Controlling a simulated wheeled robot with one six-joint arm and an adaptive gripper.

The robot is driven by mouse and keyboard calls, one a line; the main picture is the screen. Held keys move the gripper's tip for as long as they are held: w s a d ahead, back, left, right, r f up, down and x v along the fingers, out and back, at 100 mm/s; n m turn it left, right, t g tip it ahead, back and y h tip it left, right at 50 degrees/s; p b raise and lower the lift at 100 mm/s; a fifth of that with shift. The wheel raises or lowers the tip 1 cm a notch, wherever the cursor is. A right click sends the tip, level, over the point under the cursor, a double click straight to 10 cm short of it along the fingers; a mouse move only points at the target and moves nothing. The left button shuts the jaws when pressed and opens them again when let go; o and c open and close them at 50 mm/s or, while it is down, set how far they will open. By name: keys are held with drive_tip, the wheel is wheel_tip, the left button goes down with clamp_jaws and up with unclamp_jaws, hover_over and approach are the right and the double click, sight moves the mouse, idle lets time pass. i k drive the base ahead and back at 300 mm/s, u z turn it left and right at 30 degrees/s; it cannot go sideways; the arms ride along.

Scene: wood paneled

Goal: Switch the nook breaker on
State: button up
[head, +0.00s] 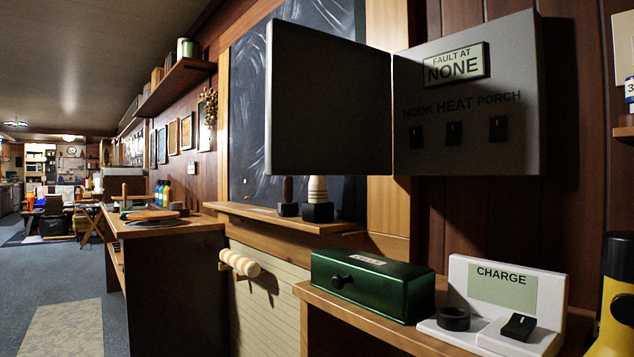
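A grey breaker panel (470,90) hangs on the wood-paneled wall at the upper right. Its grey door (325,100) stands open to the left. A display (455,65) on the panel reads "FAULT AT NONE". Below it are the labels NOOK, HEAT and PORCH, with one black switch under each. The nook breaker (416,136) is the leftmost, the heat breaker (453,133) the middle one and the porch breaker (498,129) the rightmost. The switches are small and dark, and I cannot tell which way each is set. My gripper is not in view.
Below the panel, a wooden shelf (385,335) holds a green box (372,285) with a black knob and a white CHARGE stand (500,300). A yellow and black object (617,300) stands at the right edge. A wooden bench (165,230) stands left; carpeted floor (55,270) is open beyond.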

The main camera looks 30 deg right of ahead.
sight(415, 133)
drive_tip(key=z, duration=1.7)
drive_tip(key=k, duration=1)
drive_tip(key=i, duration=1)
